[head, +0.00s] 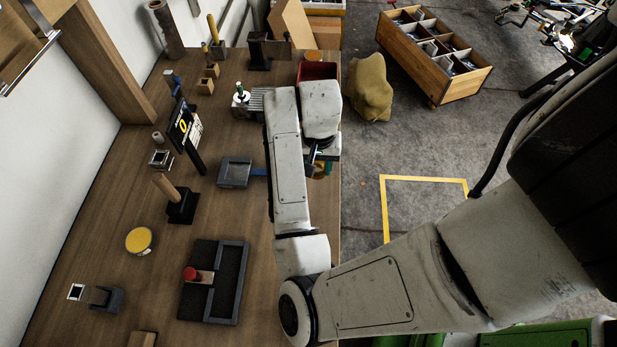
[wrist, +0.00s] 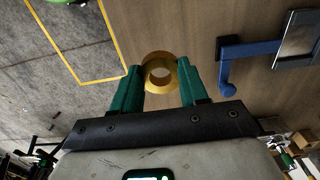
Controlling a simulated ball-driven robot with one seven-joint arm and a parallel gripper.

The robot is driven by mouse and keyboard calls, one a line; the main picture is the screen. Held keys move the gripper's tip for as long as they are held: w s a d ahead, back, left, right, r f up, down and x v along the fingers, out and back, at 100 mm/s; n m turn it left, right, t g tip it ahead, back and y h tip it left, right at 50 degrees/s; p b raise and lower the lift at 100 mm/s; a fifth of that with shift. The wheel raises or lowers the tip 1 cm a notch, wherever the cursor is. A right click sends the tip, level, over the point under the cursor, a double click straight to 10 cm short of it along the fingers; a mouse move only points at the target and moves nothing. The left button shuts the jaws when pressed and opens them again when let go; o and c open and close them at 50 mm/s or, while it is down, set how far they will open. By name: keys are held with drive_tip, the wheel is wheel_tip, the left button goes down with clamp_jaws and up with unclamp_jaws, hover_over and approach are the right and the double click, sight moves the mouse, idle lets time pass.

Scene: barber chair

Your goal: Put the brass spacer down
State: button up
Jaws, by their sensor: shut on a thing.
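The brass spacer (wrist: 158,57) is a gold-coloured ring with a round hole. In the wrist view it sits between the green fingertips of my gripper (wrist: 158,76), which is shut on it. The wooden bench top (wrist: 205,25) shows behind the ring; I cannot tell how high above the bench it is. In the head view my gripper (head: 322,168) is mostly hidden behind my own arm, near the bench's right edge.
A grey tool with a blue handle (head: 234,172) lies left of my gripper. A dark tray (head: 245,285) with a red knob (head: 190,273) lies nearer, and a yellow disc (head: 139,240) sits farther left. A red bin (head: 318,70) stands behind. Bare wood (head: 235,218) lies between them.

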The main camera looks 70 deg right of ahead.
drive_tip(key=shift+w+a+f, duration=0.2)
drive_tip(key=shift+w+f, duration=0.15)
drive_tip(key=shift+f, duration=0.1)
drive_tip(key=shift+w+a+f, duration=0.2)
drive_tip(key=shift+w+f, duration=0.15)
drive_tip(key=shift+f, duration=0.1)
drive_tip(key=shift+w+a+f, duration=0.1)
drive_tip(key=shift+w+f, duration=0.05)
drive_tip(key=shift+f, duration=0.75)
drive_tip(key=shift+w+f, duration=0.1)
drive_tip(key=shift+f, duration=0.8)
drive_tip(key=shift+f, duration=0.15)
drive_tip(key=o, duration=1.1)
drive_tip(key=shift+c, duration=0.2)
